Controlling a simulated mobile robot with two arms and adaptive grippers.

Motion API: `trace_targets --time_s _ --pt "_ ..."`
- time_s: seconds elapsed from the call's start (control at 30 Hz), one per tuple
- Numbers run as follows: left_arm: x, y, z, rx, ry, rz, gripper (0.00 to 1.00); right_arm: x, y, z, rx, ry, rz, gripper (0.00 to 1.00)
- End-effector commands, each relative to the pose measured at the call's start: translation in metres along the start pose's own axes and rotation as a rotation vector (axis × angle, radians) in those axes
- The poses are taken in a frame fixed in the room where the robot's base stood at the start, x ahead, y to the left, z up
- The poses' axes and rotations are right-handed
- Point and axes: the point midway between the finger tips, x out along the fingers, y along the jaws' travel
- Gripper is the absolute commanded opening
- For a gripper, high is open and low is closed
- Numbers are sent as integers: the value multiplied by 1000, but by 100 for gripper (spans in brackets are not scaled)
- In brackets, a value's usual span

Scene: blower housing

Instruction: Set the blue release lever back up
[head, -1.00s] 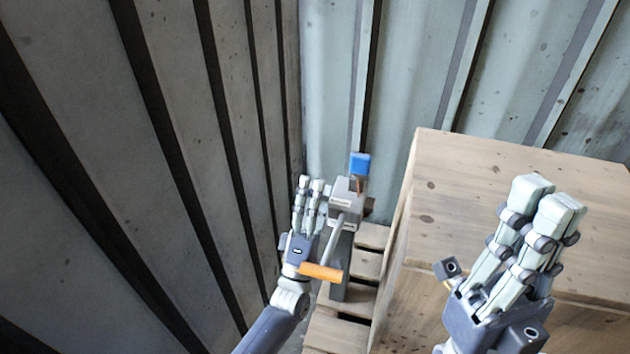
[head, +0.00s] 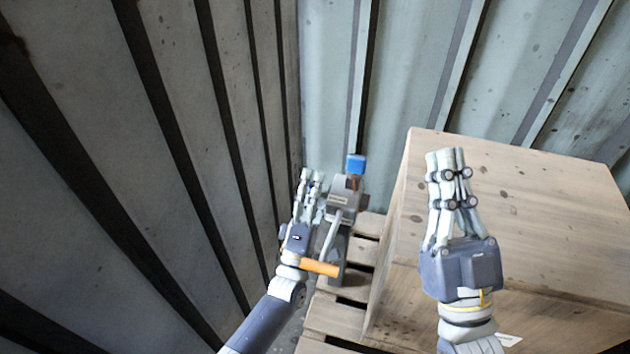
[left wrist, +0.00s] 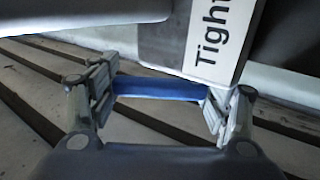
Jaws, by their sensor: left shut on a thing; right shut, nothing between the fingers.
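A grey device (head: 343,200) stands on a post over a slatted pallet, next to the wooden crate. In the left wrist view, a blue bar (left wrist: 160,89), which looks like the blue release lever, lies between the two fingers of my left gripper (left wrist: 160,92), which is shut on it. Beside it is a plate reading "Tight" (left wrist: 208,50). In the head view my left gripper (head: 311,175) is at the left side of the device and the blue bar is hidden. My right gripper (head: 447,155) is shut and empty, over the crate.
A blue block (head: 356,164) tops the device. A grey rod with an orange handle (head: 320,267) slants down its front. The wooden crate (head: 540,190) stands right. Corrugated walls (head: 130,150) close off the left and back. The pallet (head: 335,318) lies below.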

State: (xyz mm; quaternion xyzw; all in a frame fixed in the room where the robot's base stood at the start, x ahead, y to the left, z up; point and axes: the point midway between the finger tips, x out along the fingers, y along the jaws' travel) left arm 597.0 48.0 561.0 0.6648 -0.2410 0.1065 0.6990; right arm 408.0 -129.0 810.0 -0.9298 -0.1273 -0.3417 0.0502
Motion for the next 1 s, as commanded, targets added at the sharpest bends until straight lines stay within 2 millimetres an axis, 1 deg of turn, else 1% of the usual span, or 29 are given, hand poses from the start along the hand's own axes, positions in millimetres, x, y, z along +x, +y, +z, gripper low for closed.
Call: trace_targets --time_s 0.03,0.2,0.4,0.5,0.63,1.0 --pt "4 4 0 0 1 -6 28 2 1 10 -3 -63 3 0" --pt "4 3 0 0 1 -31 28 -4 6 46 -11 -256 11 0" --pt "4 2 0 0 1 -53 28 -16 10 76 -17 -415 19 0" --pt "5 2 0 0 1 -60 28 -21 12 85 -18 -467 22 0" --pt "5 2 0 0 1 -65 28 -25 12 92 -19 -507 24 0" --pt "5 1 0 0 1 -67 28 -28 13 96 -20 -528 25 0"
